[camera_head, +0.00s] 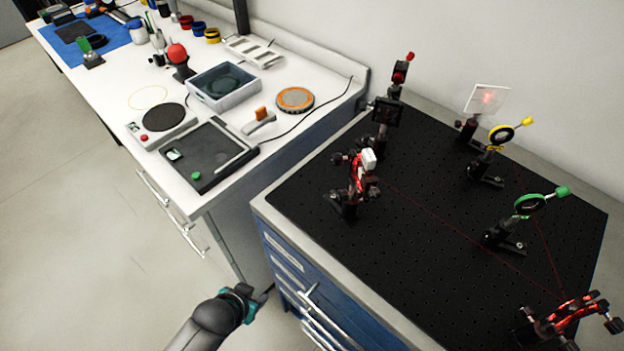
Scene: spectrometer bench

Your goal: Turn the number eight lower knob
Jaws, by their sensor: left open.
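Two red mounts with dark knobs stand on the black optical breadboard (420,230). The first red mount (357,185) is near the left edge of the board and has a white block on top. The second red mount (572,318) is at the lower right, partly cut off by the frame. No number can be read on either, so I cannot tell which knob is number eight. My left gripper (260,297) is open and empty. It appears in front of the blue drawer cabinet, below and left of the first mount, and apart from both mounts. My right gripper is not in view.
A green lens holder (530,204), a yellow one (501,134), a clear screen (487,98) with a red spot and a red-topped post (400,72) stand on the board. Thin red beams cross it. A white bench (110,88) with instruments is at left. The floor at left is clear.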

